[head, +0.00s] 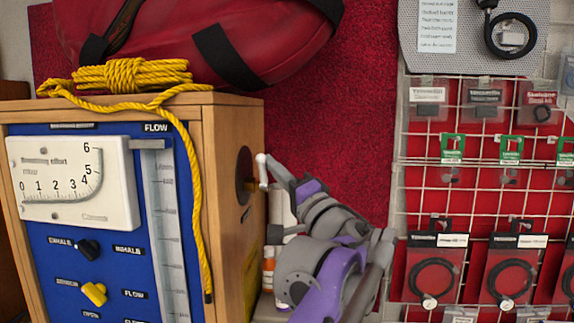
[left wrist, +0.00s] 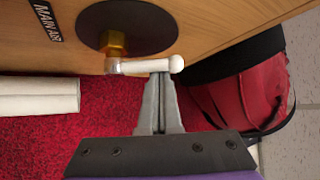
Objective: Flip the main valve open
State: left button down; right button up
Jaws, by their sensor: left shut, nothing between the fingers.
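The main valve is on the right side wall of the wooden testbench box. Its white lever (head: 262,170) shows in the head view, in front of a dark round plate (head: 243,172). In the left wrist view the white lever (left wrist: 148,67) lies crosswise on a brass stem (left wrist: 113,42), over the black disc (left wrist: 140,28) beside a "MAIN AIR" label (left wrist: 46,20). My left gripper (left wrist: 160,76) is shut and empty. Its fingertips are at the lever's side near the rounded free end and seem to touch it. My right gripper is not in view.
A red bag (head: 215,35) and coiled yellow rope (head: 132,75) lie on top of the wooden box (head: 228,120); one rope end hangs down its front. A wire rack (head: 485,190) with hanging packets stands at the right. Small bottles (head: 268,266) stand beside the box.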

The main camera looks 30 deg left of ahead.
aim_at(259, 169)
pick_arm(q)
jog(key=n+g+y, duration=0.1)
jog(key=n, duration=0.1)
jog(key=s+n+g+y+p, duration=0.1)
jog(key=n, duration=0.1)
jog(key=f+n+g+y, duration=0.1)
jog(key=n+y, duration=0.1)
jog(key=shift+s+d+g+p, duration=0.2)
jog(key=shift+g+p, duration=0.1)
jog(key=shift+g, duration=0.1)
jog(key=shift+s+d+f+p, duration=0.15)
jog(key=shift+s+f+p, duration=0.05)
jog(key=shift+f+p, duration=0.25)
jog(key=shift+s+d+f, duration=0.1)
jog(key=shift+s+f, duration=0.05)
jog(key=shift+f, duration=0.3)
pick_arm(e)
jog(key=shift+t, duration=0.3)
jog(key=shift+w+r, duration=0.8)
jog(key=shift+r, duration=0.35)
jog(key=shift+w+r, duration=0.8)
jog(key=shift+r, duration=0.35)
pick_arm(q)
jog(key=shift+f, duration=0.15)
